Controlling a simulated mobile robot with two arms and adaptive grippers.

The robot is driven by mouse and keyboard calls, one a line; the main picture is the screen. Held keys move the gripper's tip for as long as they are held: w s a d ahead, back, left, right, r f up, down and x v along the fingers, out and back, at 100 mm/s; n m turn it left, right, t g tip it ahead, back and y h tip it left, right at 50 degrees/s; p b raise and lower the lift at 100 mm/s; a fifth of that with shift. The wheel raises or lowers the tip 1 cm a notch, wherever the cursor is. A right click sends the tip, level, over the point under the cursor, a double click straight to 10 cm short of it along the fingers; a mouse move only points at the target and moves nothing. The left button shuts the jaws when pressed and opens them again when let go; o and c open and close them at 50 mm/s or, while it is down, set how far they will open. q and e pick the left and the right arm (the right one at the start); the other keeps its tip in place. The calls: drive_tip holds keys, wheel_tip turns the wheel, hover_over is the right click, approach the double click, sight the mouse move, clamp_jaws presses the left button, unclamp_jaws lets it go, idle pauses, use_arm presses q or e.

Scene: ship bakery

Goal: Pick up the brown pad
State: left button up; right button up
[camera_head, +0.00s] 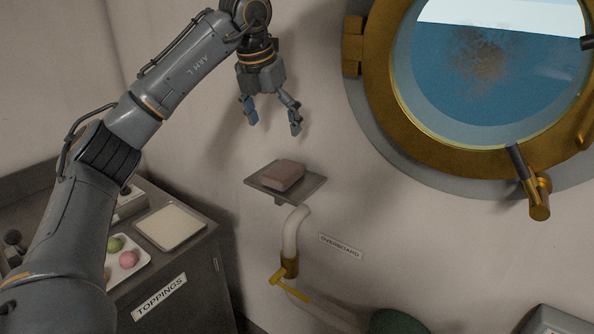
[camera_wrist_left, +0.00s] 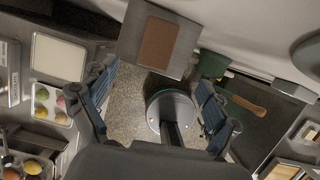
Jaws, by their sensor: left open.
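The brown pad (camera_head: 284,175) is a flat rectangular block lying on a small grey wall shelf (camera_head: 312,185). The brown pad also shows in the left wrist view (camera_wrist_left: 158,43), lying on the grey shelf plate (camera_wrist_left: 184,62) near the top of the picture. My left gripper (camera_head: 271,120) is open, empty and pointing down, above the pad and apart from it. In the left wrist view its two blue-padded fingers (camera_wrist_left: 152,103) are spread, with the pad beyond them. My right gripper is in neither view.
A pipe (camera_head: 294,228) with a yellow valve handle runs below the shelf, beside an "OVERBOARD" label. A brass-rimmed porthole (camera_head: 367,105) is on the wall to the right. A toppings counter (camera_head: 190,278) with a pale tray and coloured balls stands at lower left.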

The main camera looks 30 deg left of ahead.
use_arm(q)
approach(282, 170)
drive_tip(key=shift+w+d+f+p, duration=0.1)
drive_tip(key=shift+w+f+p, duration=0.3)
drive_tip(key=shift+f, duration=0.35)
drive_tip(key=shift+w+x, duration=0.25)
drive_tip(key=shift+x, duration=0.85)
drive_tip(key=shift+f, duration=0.4)
drive_tip(key=p+x, duration=0.1)
drive_tip(key=x, duration=0.2)
drive_tip(key=shift+a+f+p, duration=0.2)
drive_tip(key=shift+f+p, duration=0.15)
drive_tip(key=shift+p, duration=0.05)
drive_tip(key=shift+w+f, duration=0.15)
drive_tip(key=shift+f, duration=0.35)
drive_tip(key=shift+d, duration=0.1)
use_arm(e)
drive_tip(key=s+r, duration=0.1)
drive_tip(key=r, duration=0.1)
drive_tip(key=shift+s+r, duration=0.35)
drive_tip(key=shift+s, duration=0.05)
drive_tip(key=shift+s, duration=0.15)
use_arm(q)
drive_tip(key=shift+f, duration=0.2)
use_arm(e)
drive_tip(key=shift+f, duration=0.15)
